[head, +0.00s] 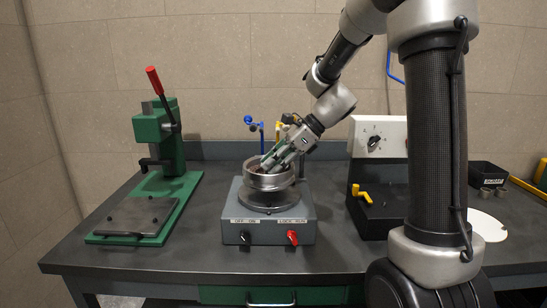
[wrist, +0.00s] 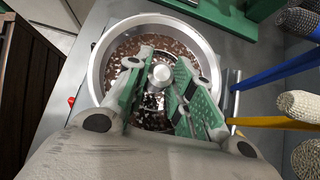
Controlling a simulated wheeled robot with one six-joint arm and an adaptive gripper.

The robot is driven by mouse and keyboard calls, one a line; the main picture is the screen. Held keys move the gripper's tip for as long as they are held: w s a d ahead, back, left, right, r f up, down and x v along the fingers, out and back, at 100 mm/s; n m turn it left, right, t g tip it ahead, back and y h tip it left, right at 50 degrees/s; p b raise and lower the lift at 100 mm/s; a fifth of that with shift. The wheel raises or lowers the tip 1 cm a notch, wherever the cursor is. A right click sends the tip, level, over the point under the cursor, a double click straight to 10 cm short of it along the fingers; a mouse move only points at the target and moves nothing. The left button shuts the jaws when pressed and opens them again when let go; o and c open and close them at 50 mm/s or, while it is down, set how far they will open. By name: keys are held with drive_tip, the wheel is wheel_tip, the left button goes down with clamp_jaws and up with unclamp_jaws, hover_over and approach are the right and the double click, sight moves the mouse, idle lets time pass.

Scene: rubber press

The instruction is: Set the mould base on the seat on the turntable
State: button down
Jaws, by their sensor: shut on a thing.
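The mould base (head: 268,181) is a round, silver metal pan over the turntable (head: 267,206). In the wrist view the mould base (wrist: 97,70) shows a speckled brown and white floor and a short metal post (wrist: 162,75) in its middle. My gripper (head: 275,162) reaches down into the pan from the upper right. In the wrist view my gripper (wrist: 158,88) has its green-padded fingers on either side of the post, shut on the mould base. The pan looks about level. The seat is hidden under it, and I cannot tell whether the pan touches it.
The grey turntable housing (head: 267,232) has a black and a red switch in front. A green lever press (head: 160,150) stands left. Blue (head: 254,124) and yellow-handled brushes stand just behind the turntable. A black box with a yellow handle (head: 364,194) is right. The front bench is clear.

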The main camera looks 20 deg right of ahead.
drive_tip(key=shift+f, duration=1.55)
drive_tip(key=shift+d+f, duration=0.1)
drive_tip(key=shift+f, duration=0.05)
idle(0.4)
drive_tip(key=c, duration=1.1)
unclamp_jaws()
drive_tip(key=shift+c, duration=0.2)
drive_tip(key=shift+s+f, duration=0.1)
wheel_tip(320, 180, up, 7)
idle(0.6)
